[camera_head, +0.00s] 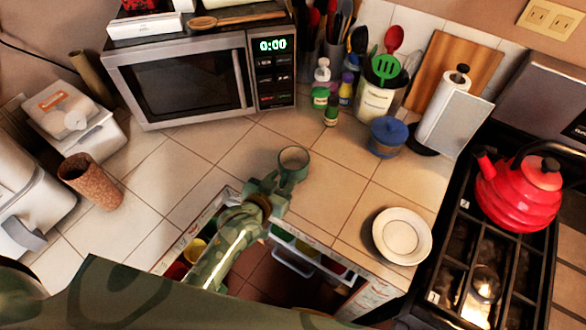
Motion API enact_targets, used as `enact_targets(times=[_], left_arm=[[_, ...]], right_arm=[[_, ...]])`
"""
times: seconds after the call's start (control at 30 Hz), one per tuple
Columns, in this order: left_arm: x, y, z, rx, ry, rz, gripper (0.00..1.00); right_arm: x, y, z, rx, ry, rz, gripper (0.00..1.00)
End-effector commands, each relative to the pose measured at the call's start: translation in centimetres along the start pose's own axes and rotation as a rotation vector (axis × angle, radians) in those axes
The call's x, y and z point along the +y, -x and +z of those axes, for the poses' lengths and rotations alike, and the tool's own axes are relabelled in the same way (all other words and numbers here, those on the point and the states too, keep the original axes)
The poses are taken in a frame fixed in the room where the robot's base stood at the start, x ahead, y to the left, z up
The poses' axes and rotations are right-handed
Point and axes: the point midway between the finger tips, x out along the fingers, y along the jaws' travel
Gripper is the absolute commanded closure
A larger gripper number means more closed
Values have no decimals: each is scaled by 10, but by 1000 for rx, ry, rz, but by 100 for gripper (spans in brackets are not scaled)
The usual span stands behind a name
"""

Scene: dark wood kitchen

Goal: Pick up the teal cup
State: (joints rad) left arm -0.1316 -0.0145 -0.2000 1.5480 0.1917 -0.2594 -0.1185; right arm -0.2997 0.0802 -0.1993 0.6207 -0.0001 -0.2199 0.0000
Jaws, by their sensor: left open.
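The teal cup (293,160) stands upright on the tiled counter (340,185), in front of the microwave's right end. Its round mouth and pale inside face up toward me. My left gripper (283,183) reaches over the counter's front edge and is right at the cup's near side, with its jaws open. The gripper covers the cup's lower near side, so I cannot tell whether the fingers touch it. My right gripper is not in the picture.
A microwave (180,80) stands behind the cup. A white plate (402,236) lies to the right, before the stove with a red kettle (519,193). A brown tumbler (90,181) is left. An open drawer (290,258) lies below my arm.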

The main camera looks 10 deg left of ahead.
Motion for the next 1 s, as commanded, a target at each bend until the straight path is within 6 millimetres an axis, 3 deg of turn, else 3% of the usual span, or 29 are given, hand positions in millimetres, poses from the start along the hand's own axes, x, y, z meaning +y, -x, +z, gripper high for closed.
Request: enact_targets(times=[0.23, 0.4, 0.8, 1.0], left_arm=[[0, -3, 0, 0, 0, 0, 60], [0, -3, 0, 0, 0, 0, 100], [0, -2, -3, 1, 0, 0, 100], [0, 9, -29, 5, 0, 0, 100]], right_arm=[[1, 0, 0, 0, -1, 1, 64], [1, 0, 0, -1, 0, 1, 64], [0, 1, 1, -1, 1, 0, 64], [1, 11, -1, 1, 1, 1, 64]])
